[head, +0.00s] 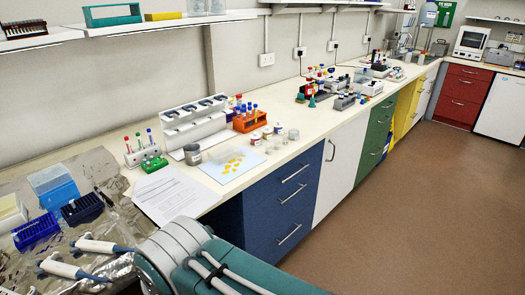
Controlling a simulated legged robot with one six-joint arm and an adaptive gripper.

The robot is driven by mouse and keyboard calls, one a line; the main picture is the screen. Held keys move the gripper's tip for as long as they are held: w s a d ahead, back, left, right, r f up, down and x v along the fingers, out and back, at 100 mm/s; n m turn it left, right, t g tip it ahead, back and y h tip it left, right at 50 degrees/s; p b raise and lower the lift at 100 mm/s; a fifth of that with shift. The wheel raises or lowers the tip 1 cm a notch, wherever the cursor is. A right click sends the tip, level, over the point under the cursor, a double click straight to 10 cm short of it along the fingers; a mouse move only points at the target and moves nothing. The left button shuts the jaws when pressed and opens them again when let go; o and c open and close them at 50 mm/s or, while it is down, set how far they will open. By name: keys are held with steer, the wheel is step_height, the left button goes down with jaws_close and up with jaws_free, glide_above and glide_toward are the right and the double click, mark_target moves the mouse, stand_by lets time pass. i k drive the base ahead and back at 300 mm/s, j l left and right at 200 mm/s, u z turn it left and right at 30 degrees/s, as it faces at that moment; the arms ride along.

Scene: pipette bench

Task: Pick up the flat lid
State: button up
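I cannot clearly pick out a separate flat lid. A pale, flat, square sheet or tray (207,167) with several yellow-orange pieces on it lies on the bench in the middle. A blue box with a pale, translucent top (49,177) stands at the left; I cannot tell whether that top is a loose lid. My arm reaches in from the bottom edge with grey and teal links. My gripper is not visible, so its state and its distance from any lid are hidden.
A foil-covered area at the left holds dark blue racks (82,209) and pipettes (95,246). Printed paper (168,193), a pipette stand (192,126), an orange tube rack (250,121) and small jars (267,133) stand nearby. The brown floor (425,190) at the right is clear.

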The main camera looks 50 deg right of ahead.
mark_target(222, 154)
steer(key=i+l+z, duration=0.2)
steer(key=z, duration=0.15)
steer(key=i+l+z, duration=0.5)
steer(key=z, duration=0.15)
steer(key=i+l, duration=0.4)
steer(key=i, duration=0.1)
